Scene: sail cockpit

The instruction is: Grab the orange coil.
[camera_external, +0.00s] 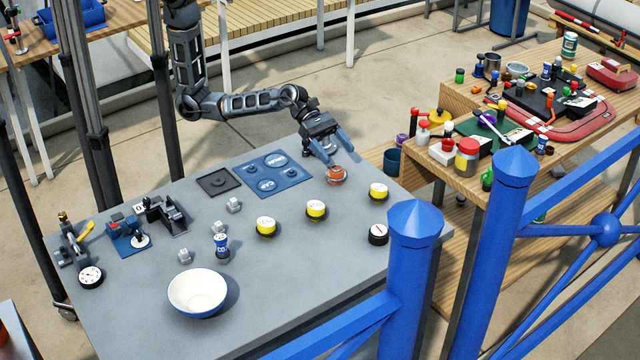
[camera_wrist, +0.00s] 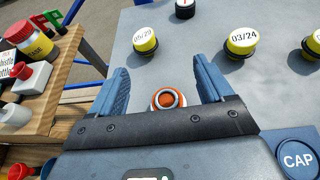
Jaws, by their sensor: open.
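The orange coil (camera_external: 337,176) is a small round orange-brown piece near the back right edge of the grey table (camera_external: 330,270). In the wrist view the coil (camera_wrist: 168,99) shows a pale ring around an orange middle, and its near side is hidden by my gripper's front edge. My gripper (camera_external: 328,152) has two blue fingers and is open. In the wrist view the fingers (camera_wrist: 166,83) stand left and right of the coil, with gaps on both sides. I cannot tell the height between fingertips and table.
Yellow-capped pieces stand nearby, one (camera_external: 378,191) right of the coil and one (camera_external: 316,210) in front. A blue plate (camera_external: 272,190) lies left of my gripper. A white bowl (camera_external: 197,293) stands at the front. A cluttered wooden table (camera_external: 470,185) is at right.

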